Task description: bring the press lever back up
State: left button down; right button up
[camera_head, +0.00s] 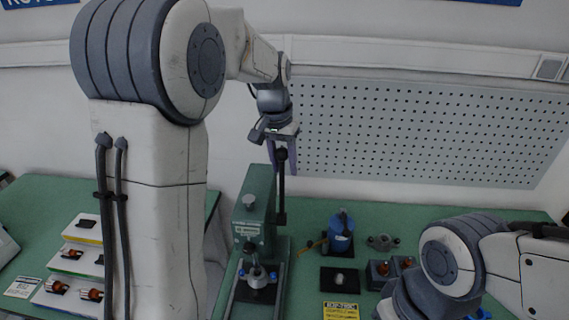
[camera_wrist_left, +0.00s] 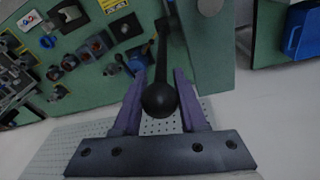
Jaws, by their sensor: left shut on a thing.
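The green press (camera_head: 258,215) stands on the green bench, left of the middle in the head view. Its black lever (camera_head: 282,190) stands upright at the press's right side, with a ball knob at the top. My left gripper (camera_head: 282,158) is at the lever's top, its purple fingers on both sides of the knob. In the left wrist view the black knob (camera_wrist_left: 160,99) sits between the fingers of the left gripper (camera_wrist_left: 158,108), and the lever runs up away from it. My right arm shows at the lower right of the head view; its fingers are not visible.
A blue container (camera_head: 341,234), a black tray (camera_head: 340,280) and a yellow label (camera_head: 341,311) lie right of the press. Small trays with copper parts (camera_head: 76,260) are at the left. A perforated panel (camera_head: 420,135) is on the wall behind.

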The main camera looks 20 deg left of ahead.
aim_at(281, 148)
pick_arm(q)
jog(key=shift+f, duration=0.1)
dwell(0.5)
jog(key=shift+c, duration=2.3)
grip_release()
jog(key=shift+a, duration=0.1)
jog(key=r, duration=0.3)
jog(key=r+b, duration=0.1)
jog(key=r, duration=0.2)
jog(key=s+r+b, duration=0.1)
jog(key=r, duration=0.2)
jog(key=shift+s+a+r, duration=0.1)
jog(key=shift+a, duration=0.2)
jog(key=shift+s+r, duration=0.1)
jog(key=shift+r, duration=0.5)
